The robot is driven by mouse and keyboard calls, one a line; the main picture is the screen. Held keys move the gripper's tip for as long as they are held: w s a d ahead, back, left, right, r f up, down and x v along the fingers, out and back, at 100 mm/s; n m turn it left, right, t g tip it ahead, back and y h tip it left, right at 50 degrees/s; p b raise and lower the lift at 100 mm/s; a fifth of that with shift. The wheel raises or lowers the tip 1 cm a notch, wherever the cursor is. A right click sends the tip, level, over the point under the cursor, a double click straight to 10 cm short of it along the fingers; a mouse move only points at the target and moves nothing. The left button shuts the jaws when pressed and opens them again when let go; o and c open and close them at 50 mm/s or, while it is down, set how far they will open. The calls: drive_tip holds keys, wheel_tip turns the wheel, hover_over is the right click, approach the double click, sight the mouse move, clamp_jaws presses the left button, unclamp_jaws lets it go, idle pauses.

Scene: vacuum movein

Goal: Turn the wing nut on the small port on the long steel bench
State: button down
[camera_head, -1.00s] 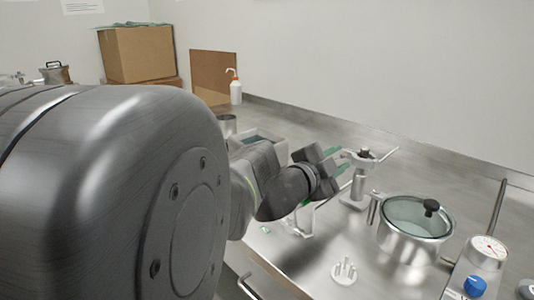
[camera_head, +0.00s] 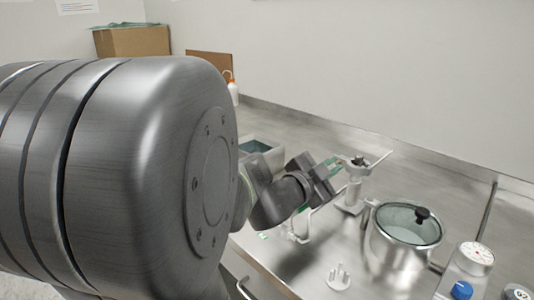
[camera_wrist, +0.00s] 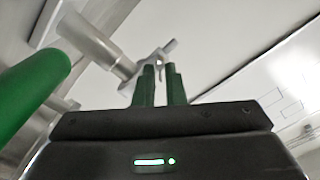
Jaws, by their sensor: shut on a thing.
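The small port (camera_head: 352,190) is a short steel post with a flange and clamp on the long steel bench (camera_head: 305,258). The wing nut (camera_head: 359,162) sits at the clamp on its top, small and hard to make out. My gripper (camera_head: 336,163) reaches in from the left with green fingers at the clamp. In the wrist view, my gripper (camera_wrist: 162,72) is shut on the wing nut (camera_wrist: 168,47), whose grey end shows just beyond the fingertips. The port's pale tube (camera_wrist: 95,45) slants in from upper left. The fingers hide part of the nut.
A white pronged piece (camera_head: 339,277) lies in front. A wash bottle (camera_head: 232,90) and cardboard box (camera_head: 132,41) are behind.

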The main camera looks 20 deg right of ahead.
drive_tip(key=shift+r+n+p, duration=0.1)
drive_tip(key=shift+n+p, duration=1.3)
drive_tip(key=shift+n, duration=0.2)
drive_tip(key=c, duration=1.5)
unclamp_jaws()
drive_tip(key=shift+c, duration=0.2)
